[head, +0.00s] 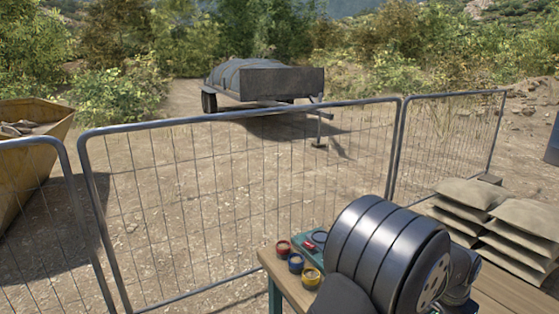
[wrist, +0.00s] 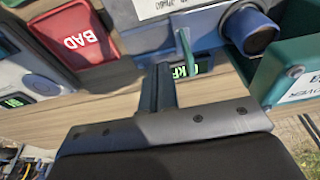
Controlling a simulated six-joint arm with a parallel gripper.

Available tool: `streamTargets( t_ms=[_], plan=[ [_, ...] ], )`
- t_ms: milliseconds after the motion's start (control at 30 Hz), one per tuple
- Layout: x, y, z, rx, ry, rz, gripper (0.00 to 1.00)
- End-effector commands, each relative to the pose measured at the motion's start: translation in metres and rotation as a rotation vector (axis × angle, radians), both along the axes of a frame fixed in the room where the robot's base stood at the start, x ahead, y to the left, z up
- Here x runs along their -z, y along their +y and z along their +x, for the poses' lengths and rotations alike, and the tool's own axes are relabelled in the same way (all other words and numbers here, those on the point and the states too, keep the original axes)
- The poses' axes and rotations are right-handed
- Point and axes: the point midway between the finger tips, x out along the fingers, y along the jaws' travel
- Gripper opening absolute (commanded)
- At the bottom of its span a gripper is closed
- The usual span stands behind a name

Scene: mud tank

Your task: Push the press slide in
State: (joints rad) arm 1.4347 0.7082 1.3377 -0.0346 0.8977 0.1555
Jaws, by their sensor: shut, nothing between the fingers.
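In the wrist view, a blue device (wrist: 209,25) with a white label and a dark round cylinder (wrist: 251,30) stands at the top. It may be the press, but I cannot tell which part is its slide. A thin green upright piece (wrist: 185,50) shows at its front, beside a small lit display (wrist: 203,64). My gripper (wrist: 158,72) is shut and empty, its fingertips just left of the green piece and close to the device. I cannot tell whether they touch. In the head view my arm hides the gripper and the press.
A red "BAD" bin (wrist: 75,38) is left of my gripper, a pale device (wrist: 35,84) further left. A green box (wrist: 297,65) stands right. The head view shows a wooden bench (head: 275,268), small pots (head: 296,263), sandbags (head: 520,245) and a wire fence (head: 240,200).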

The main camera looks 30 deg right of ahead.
Motion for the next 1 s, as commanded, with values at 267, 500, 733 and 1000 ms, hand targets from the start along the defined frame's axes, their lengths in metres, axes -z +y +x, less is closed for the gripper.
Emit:
streamTargets(
  t_ms=[267, 500, 733, 1000],
  plan=[
    [0.008, 0.0, 0.0, 0.0, 0.0, 0.0, 0.0],
    [0.007, 0.0, 0.001, 0.0, 0.0, 0.0, 0.0],
    [0.007, -0.001, 0.008, -0.001, 0.0, 0.0, 0.0],
    [0.007, -0.002, 0.016, -0.001, 0.0, 0.0, 0.0]
  ],
)
